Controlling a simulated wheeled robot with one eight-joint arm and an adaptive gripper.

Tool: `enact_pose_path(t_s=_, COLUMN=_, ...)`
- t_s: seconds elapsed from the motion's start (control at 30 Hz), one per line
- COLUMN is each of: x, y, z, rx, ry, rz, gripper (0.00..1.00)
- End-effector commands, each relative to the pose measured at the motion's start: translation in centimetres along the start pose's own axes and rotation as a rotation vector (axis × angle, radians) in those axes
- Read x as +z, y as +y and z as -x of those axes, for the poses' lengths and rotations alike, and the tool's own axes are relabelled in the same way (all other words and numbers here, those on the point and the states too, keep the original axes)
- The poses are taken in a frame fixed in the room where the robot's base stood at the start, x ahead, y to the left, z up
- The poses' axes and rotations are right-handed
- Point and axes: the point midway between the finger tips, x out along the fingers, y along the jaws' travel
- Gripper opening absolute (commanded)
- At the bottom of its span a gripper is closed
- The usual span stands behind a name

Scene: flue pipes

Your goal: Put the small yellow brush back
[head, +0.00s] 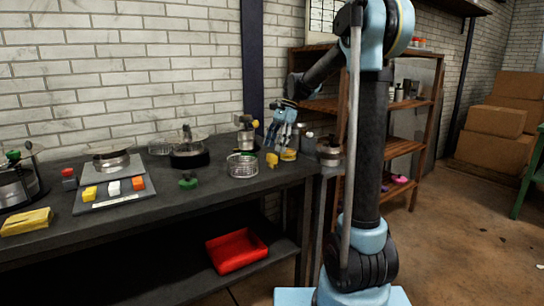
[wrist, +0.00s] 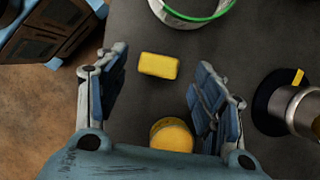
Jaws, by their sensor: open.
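My gripper (head: 277,144) is open, pointing down above the right end of the dark workbench (head: 215,205). A small yellow block-shaped piece (head: 272,160) lies on the bench below it. In the wrist view this yellow piece (wrist: 159,66) shows between and beyond the open fingers, with nothing held. A round yellow-topped item (head: 288,154) stands just right of it; in the wrist view the round item (wrist: 171,135) is partly hidden by the gripper body. No bristles show, so I cannot tell which piece is the brush.
A glass dish (head: 242,166) stands left of the yellow piece; a metal pot (head: 328,151) stands to the right. A grey holder (head: 109,204) with yellow, white and orange blocks lies farther left, near a yellow cloth-like bundle (head: 26,222). A red tray (head: 237,251) sits on the lower shelf.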

Motion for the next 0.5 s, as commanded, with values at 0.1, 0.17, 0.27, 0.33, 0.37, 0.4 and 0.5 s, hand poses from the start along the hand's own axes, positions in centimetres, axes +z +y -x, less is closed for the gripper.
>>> enact_pose_path(t_s=0.1, x=0.0, y=0.0, z=2.3, rx=-0.001, ry=0.000, rz=-0.002, gripper=0.62)
enact_pose_path(t_s=0.17, x=0.0, y=0.0, z=3.3, rx=-0.001, ry=0.000, rz=-0.002, gripper=0.62)
enact_pose_path(t_s=0.27, x=0.0, y=0.0, z=4.5, rx=-0.001, ry=0.000, rz=-0.001, gripper=0.62)
enact_pose_path(t_s=0.33, x=0.0, y=0.0, z=5.2, rx=-0.001, ry=0.000, rz=-0.001, gripper=0.62)
enact_pose_path(t_s=0.37, x=0.0, y=0.0, z=5.4, rx=-0.001, ry=0.000, rz=-0.001, gripper=0.62)
enact_pose_path(t_s=0.4, x=0.0, y=0.0, z=5.7, rx=-0.001, ry=0.000, rz=-0.001, gripper=0.62)
enact_pose_path(t_s=0.5, x=0.0, y=0.0, z=6.0, rx=-0.001, ry=0.000, rz=0.000, gripper=0.62)
